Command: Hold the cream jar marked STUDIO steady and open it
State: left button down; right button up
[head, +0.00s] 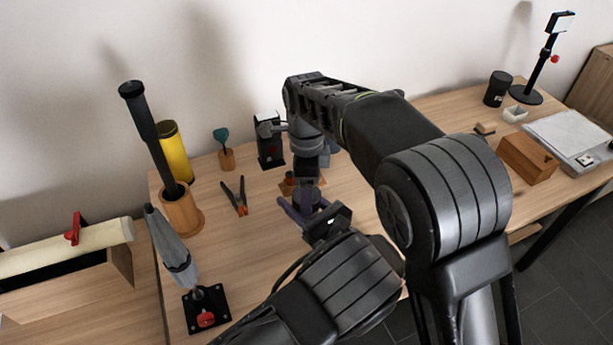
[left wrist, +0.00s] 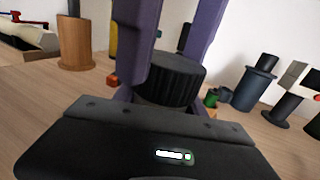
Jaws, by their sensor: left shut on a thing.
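A black ribbed lid (left wrist: 170,80) shows close up in the left wrist view. I take it for the top of the cream jar; the jar's body and its STUDIO marking are hidden. My left gripper (head: 310,212) is shut on the jar over the table, its purple fingers low around it. My right gripper (head: 306,184) comes down from above.
Pliers (head: 240,197), a wooden cup (head: 182,212) and a black clamp base (head: 206,308) stand left on the table (head: 250,255). A black device (head: 269,140) stands behind. A wooden box (head: 527,158) lies right. My right arm hides part of the table.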

jog(key=shift+f, duration=0.65)
jog(key=c, duration=1.2)
jog(key=o, duration=1.5)
jog(key=shift+r, duration=0.1)
jog(key=shift+r, duration=2.2)
